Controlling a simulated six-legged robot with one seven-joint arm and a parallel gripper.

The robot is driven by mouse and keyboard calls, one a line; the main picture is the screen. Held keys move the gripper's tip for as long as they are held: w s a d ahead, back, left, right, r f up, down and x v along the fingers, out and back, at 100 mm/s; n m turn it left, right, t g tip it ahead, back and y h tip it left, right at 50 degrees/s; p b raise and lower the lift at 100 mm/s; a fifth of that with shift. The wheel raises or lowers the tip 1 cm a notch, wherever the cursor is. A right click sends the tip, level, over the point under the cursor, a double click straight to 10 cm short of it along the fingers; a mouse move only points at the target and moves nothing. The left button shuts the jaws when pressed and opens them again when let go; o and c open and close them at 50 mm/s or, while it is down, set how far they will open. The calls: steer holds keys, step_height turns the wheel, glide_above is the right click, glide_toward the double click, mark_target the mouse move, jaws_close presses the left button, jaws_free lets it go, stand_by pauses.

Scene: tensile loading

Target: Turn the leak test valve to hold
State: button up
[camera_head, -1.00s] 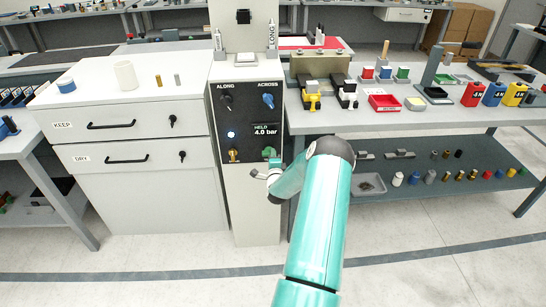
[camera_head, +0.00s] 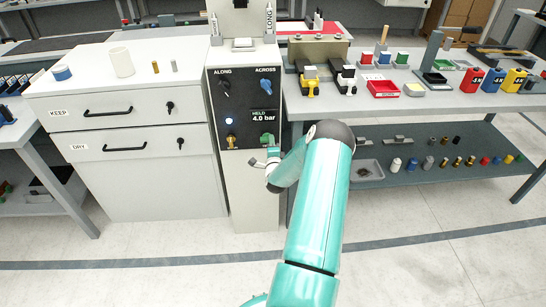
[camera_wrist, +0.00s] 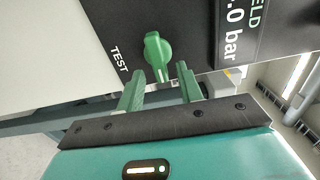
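The leak test valve is a green knob (camera_head: 267,139) low on the right of the black control panel. In the wrist view the green knob (camera_wrist: 157,52) stands beside the word TEST, with a pale mark on its end nearest my gripper. The display (camera_head: 266,115) above it reads HELD 4.0 bar. My gripper (camera_head: 263,158) is just below the knob in the head view. The knob lies just beyond the fingertips, roughly in line with the gap; contact cannot be told.
The panel also has an ALONG knob (camera_head: 224,86), a blue ACROSS knob (camera_head: 265,86), a lit blue button (camera_head: 229,121) and a brass fitting (camera_head: 231,141). A white drawer cabinet (camera_head: 135,172) stands left; a workbench (camera_head: 440,108) with a lower shelf stands right.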

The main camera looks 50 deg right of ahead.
steer(key=v, duration=1.2)
steer(key=shift+s+a, duration=0.15)
steer(key=shift+s, duration=0.05)
